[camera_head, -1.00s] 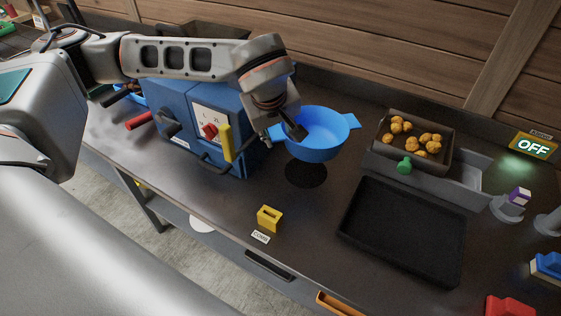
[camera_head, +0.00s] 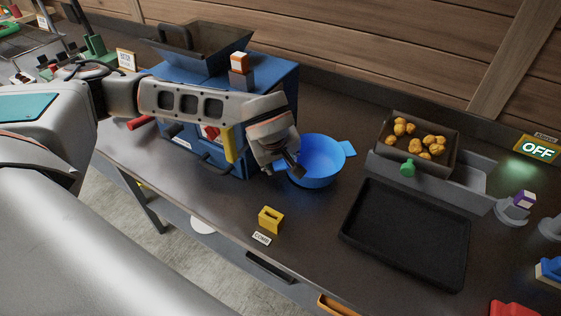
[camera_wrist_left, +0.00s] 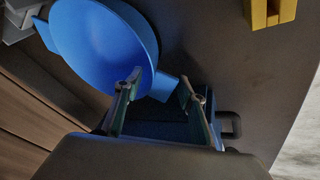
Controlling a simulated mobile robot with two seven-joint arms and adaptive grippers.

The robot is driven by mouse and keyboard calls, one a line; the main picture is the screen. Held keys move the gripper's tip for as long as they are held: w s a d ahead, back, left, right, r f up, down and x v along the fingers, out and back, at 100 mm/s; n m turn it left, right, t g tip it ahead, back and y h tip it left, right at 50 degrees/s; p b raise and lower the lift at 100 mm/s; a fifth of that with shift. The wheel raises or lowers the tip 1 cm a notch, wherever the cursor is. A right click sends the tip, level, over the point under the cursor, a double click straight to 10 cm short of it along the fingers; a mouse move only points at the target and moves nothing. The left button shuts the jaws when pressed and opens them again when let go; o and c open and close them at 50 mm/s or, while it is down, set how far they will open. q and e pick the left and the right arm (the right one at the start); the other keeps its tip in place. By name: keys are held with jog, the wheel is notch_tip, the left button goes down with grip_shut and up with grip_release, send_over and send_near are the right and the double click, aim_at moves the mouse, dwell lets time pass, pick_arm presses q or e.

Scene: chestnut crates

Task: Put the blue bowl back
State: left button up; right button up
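The blue bowl (camera_head: 322,163), with a tab handle on each side, sits upright on the dark bench, right of the blue machine. My left gripper (camera_head: 295,170) is at the bowl's left side in the head view. In the left wrist view its fingers (camera_wrist_left: 161,88) are spread, one on each side of the handle of the bowl (camera_wrist_left: 105,45), with gaps visible, so it looks open. The near handle is partly hidden by the gripper in the head view. My right gripper is not in view.
The blue machine (camera_head: 270,90) with a yellow handle stands just left of the bowl. A crate of chestnuts (camera_head: 452,150) and an empty black tray (camera_head: 405,235) lie to the right. A yellow block (camera_head: 270,218) is in front. Bench between is clear.

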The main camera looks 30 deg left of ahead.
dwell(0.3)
pick_arm(q)
jog(key=v, duration=1.2)
dwell(0.3)
